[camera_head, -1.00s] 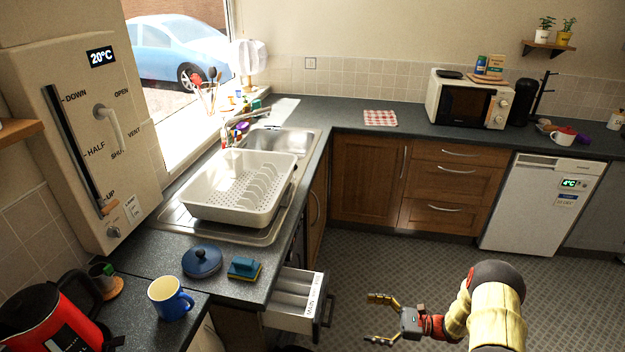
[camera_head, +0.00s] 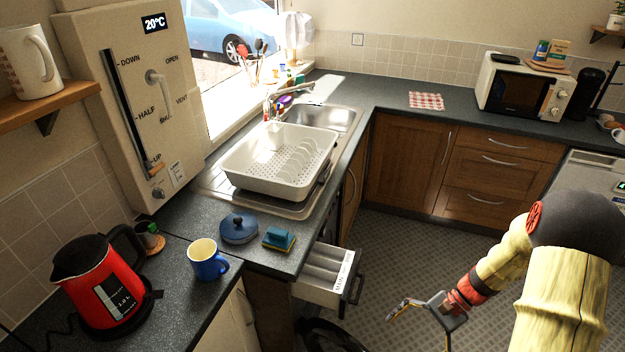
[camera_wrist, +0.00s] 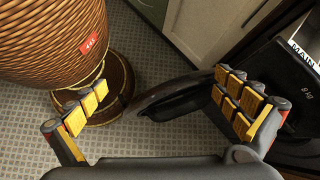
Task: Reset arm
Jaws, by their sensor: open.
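My gripper (camera_head: 418,316) is open and empty at the lower right of the head view, over the tiled floor. It is to the right of the open drawer (camera_head: 325,284) and apart from it. My arm bends down to it from the right edge. In the wrist view both fingers of my gripper (camera_wrist: 165,108) are spread wide with nothing between them.
The open drawer juts out below the counter (camera_head: 185,222). A red kettle (camera_head: 100,285), a blue mug (camera_head: 207,262), a blue lid (camera_head: 238,229) and a sponge (camera_head: 279,239) stand there. A white dish rack (camera_head: 265,180) sits by the sink.

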